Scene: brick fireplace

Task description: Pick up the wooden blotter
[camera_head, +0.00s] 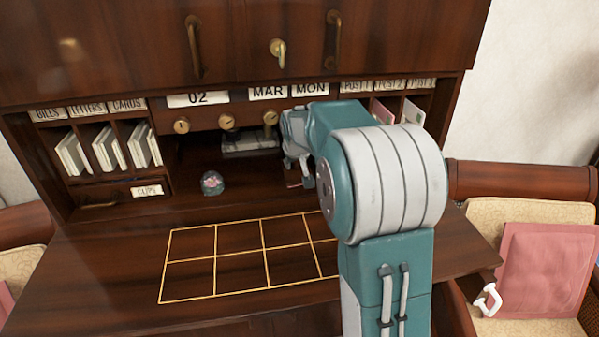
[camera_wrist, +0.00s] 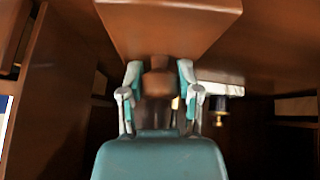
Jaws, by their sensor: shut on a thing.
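The wooden blotter (camera_wrist: 168,28) is a brown block with a round knob (camera_wrist: 157,84), large at the top of the wrist view. My gripper (camera_wrist: 159,78) has one finger on each side of that knob and is shut on it. In the head view, my gripper (camera_head: 299,160) is inside the desk's recess, right of its middle, with my arm in front. The blotter is mostly hidden there, and I cannot tell whether it touches the desk.
A dark round object with a pinkish patch (camera_head: 212,183) sits left in the recess. A dark item on a light base (camera_head: 250,142) stands at the back. Pigeonholes with cards (camera_head: 104,150) are on the left. The gold-lined grid (camera_head: 240,254) on the desktop is clear where visible.

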